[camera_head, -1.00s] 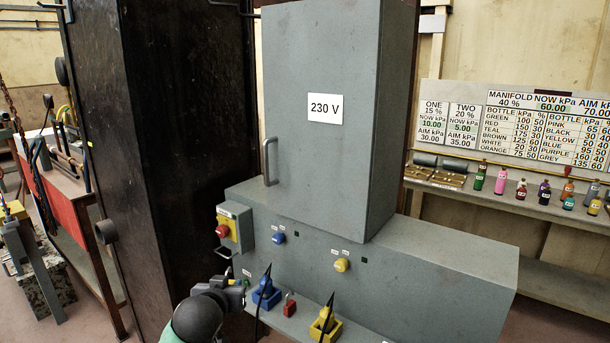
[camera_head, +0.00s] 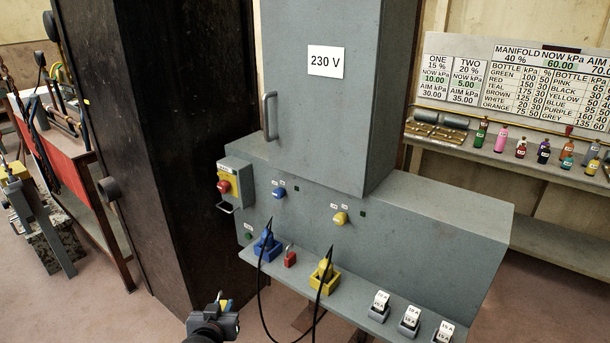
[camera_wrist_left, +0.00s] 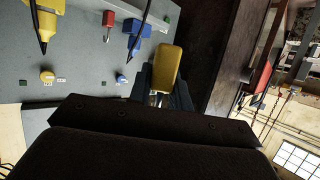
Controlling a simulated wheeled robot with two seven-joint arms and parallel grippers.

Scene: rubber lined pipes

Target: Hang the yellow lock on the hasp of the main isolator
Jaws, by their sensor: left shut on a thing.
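The main isolator (camera_head: 236,184) is a grey box with a red knob on a yellow plate, at the left end of the grey panel. A thin metal loop, apparently its hasp (camera_head: 225,207), sticks out below it. My left gripper (camera_head: 222,304) is at the bottom of the head view, below and apart from the isolator. It is shut on the yellow lock (camera_wrist_left: 167,68), whose yellow body shows between the fingers in the left wrist view. Only a small bit of yellow shows in the head view. The lock's shackle is mostly hidden. My right gripper is not in view.
A ledge along the panel holds a blue plug (camera_head: 266,246), a red lock (camera_head: 290,257), a yellow plug (camera_head: 325,277) and several labelled grey blocks. Black cables hang from the plugs in front of the ledge. A dark column (camera_head: 150,150) stands left of the panel.

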